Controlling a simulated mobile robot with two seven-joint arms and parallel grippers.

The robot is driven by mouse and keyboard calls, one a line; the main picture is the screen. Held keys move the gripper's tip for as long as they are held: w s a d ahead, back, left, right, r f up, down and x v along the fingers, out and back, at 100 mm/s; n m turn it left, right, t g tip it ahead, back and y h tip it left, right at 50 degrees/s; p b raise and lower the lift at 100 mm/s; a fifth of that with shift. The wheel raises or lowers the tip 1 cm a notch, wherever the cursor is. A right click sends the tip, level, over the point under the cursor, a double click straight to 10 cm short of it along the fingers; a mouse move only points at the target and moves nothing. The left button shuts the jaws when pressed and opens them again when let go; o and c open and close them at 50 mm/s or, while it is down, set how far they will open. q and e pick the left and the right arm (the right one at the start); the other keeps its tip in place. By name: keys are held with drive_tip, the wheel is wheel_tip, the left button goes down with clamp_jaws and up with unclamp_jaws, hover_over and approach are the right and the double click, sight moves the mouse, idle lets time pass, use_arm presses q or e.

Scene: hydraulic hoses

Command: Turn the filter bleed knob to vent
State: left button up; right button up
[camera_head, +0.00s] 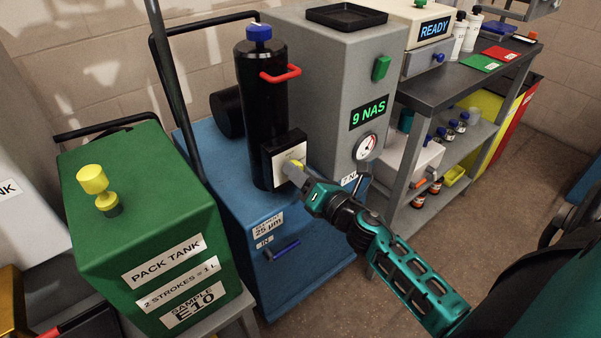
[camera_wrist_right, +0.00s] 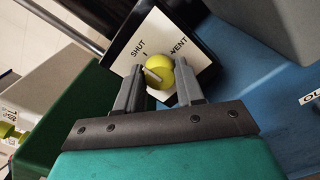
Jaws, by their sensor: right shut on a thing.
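The yellow bleed knob (camera_head: 298,163) sits on a white plate (camera_head: 284,157) in a black frame on the black filter cylinder (camera_head: 262,110). In the right wrist view the knob (camera_wrist_right: 158,69) is between the two grey fingers, and the plate (camera_wrist_right: 150,36) reads SHUT on the left and VENT on the right. A white line on the knob lies on its left, SHUT side. My right gripper (camera_head: 291,170) is shut on the knob; its fingers partly hide it in the head view. My left gripper is out of view.
A green pack tank (camera_head: 148,215) with a yellow cap stands at left. The filter stands on a blue unit (camera_head: 310,240) with a blue lever. A grey cabinet (camera_head: 335,70) with a gauge rises close behind; a shelved bench (camera_head: 465,85) is at right.

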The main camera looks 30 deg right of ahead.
drive_tip(key=shift+c, duration=0.4)
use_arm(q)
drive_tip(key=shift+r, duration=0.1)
use_arm(e)
drive_tip(key=shift+m, duration=0.3)
use_arm(q)
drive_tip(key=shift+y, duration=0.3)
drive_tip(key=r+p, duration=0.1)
drive_tip(key=p, duration=0.1)
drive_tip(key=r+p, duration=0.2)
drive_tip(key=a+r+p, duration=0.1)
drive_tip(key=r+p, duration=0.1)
drive_tip(key=p, duration=0.1)
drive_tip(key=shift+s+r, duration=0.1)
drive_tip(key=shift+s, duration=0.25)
use_arm(e)
drive_tip(key=m, duration=1.7)
drive_tip(key=shift+m, duration=0.3)
